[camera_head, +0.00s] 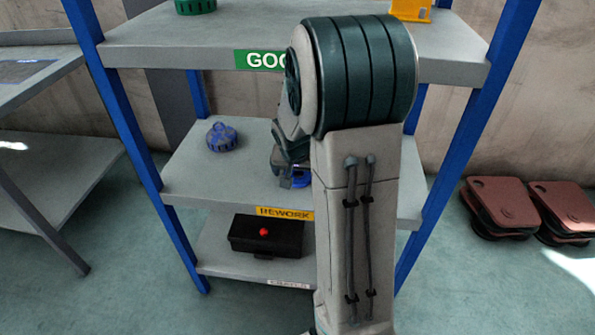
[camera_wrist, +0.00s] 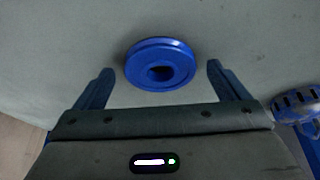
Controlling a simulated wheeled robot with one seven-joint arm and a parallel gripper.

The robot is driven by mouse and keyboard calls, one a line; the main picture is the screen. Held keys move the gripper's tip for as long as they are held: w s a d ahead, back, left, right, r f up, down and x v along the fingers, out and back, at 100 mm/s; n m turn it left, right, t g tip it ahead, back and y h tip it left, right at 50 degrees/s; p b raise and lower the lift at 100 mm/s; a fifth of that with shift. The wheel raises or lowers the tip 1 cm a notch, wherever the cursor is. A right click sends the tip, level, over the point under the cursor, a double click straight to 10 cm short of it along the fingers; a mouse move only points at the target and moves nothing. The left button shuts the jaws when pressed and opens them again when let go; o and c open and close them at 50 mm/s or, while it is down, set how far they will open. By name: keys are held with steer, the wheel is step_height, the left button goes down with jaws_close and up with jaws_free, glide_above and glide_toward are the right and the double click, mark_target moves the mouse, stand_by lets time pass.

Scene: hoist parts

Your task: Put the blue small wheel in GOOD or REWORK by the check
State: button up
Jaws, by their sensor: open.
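The blue small wheel (camera_wrist: 161,64) is a flat disc with a dark centre hole. In the wrist view it lies on the grey shelf surface, between and slightly beyond my gripper's tips. My gripper (camera_wrist: 160,70) is open, with one finger on each side of the wheel and a gap on both sides. In the head view my gripper (camera_head: 292,178) is low over the middle shelf, labelled REWORK (camera_head: 285,213). My arm hides part of that shelf, and I cannot clearly tell wheel from fingers there. The GOOD label (camera_head: 262,60) is on the top shelf's edge, partly covered by my arm.
A blue slotted round part (camera_head: 222,137) stands on the REWORK shelf, left of my gripper; a slotted blue part (camera_wrist: 298,106) shows at the wrist view's right edge. The top shelf holds a green part (camera_head: 195,6) and a yellow part (camera_head: 411,10). A black box (camera_head: 266,236) sits below.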

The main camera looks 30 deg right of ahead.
steer(key=p+v, duration=0.1)
steer(key=v, duration=0.6)
steer(key=shift+p, duration=0.4)
steer(key=s+a+r+n+g+y, duration=0.1)
steer(key=s+a+n, duration=0.2)
steer(key=s+a, duration=0.3)
steer(key=s+a+r+n+g+y, duration=0.1)
steer(key=s+a+n, duration=0.3)
steer(key=s, duration=0.9)
steer(key=a+r, duration=0.1)
steer(key=a, duration=0.1)
steer(key=shift+s+a+r+g+y, duration=0.15)
steer(key=shift+a+r+g+y, duration=0.15)
steer(key=shift+a+r, duration=0.05)
